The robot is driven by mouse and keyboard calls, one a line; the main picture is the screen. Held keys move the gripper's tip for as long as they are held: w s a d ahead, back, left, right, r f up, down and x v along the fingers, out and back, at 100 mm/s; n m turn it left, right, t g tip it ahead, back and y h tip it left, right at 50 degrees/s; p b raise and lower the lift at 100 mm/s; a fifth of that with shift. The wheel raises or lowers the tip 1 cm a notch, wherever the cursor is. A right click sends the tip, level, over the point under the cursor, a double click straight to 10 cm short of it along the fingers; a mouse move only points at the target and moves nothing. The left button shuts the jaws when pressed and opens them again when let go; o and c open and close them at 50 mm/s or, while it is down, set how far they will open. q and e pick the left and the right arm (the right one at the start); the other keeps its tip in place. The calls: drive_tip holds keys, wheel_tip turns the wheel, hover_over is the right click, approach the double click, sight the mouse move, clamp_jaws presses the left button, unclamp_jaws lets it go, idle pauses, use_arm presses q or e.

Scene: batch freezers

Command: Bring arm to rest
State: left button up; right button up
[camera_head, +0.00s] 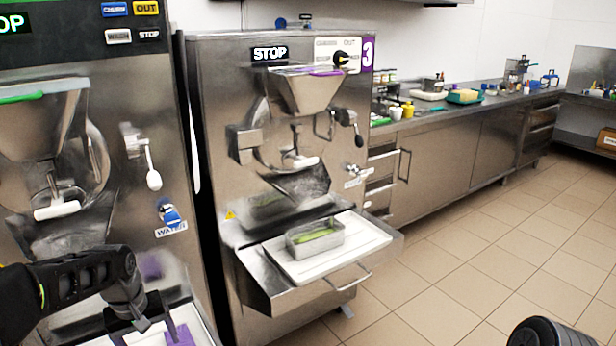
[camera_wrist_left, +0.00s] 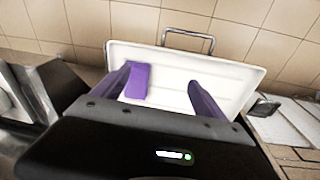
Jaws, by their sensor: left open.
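My left arm comes in from the lower left in the head view, and its gripper (camera_head: 146,338) points down over the white tray of the left freezer. In the left wrist view the gripper (camera_wrist_left: 164,82) has its two purple fingers spread wide apart, with nothing seen between their tips. A flat purple piece (camera_wrist_left: 137,80) shows against the white tray (camera_wrist_left: 172,65), beside the left finger; I cannot tell whether they touch. My right gripper is not in view.
The left freezer front (camera_head: 165,120) is close to my left arm. Freezer 3 (camera_head: 215,110) stands to its right, its shelf holding a white tray (camera_head: 365,238) and a metal pan (camera_head: 316,240) with green contents. A counter (camera_head: 440,160) runs behind. Tiled floor (camera_head: 480,240) is open at right.

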use_arm(q)
drive_tip(key=d+f+m+t+h+p, duration=0.2)
drive_tip(key=d+f+m+t+p, duration=0.15)
drive_tip(key=d+f, duration=1.05)
drive_tip(key=s+d+f+g+p, duration=0.1)
drive_tip(key=s+d+f, duration=0.1)
drive_tip(key=s+d, duration=0.3)
drive_tip(key=s+d+f+m+g+h+p, duration=0.1)
drive_tip(key=s+d, duration=0.4)
drive_tip(key=s, duration=0.6)
drive_tip(key=s+d+f+g+h+p, duration=0.1)
drive_tip(key=s+d+f, duration=0.3)
drive_tip(key=s, duration=0.4)
drive_tip(key=shift+s+d+g+p, duration=0.25)
drive_tip(key=shift+d+g+p, duration=0.25)
drive_tip(key=shift+d, duration=0.35)
drive_tip(key=shift+o, duration=0.3)
drive_tip(key=shift+f, duration=0.1)
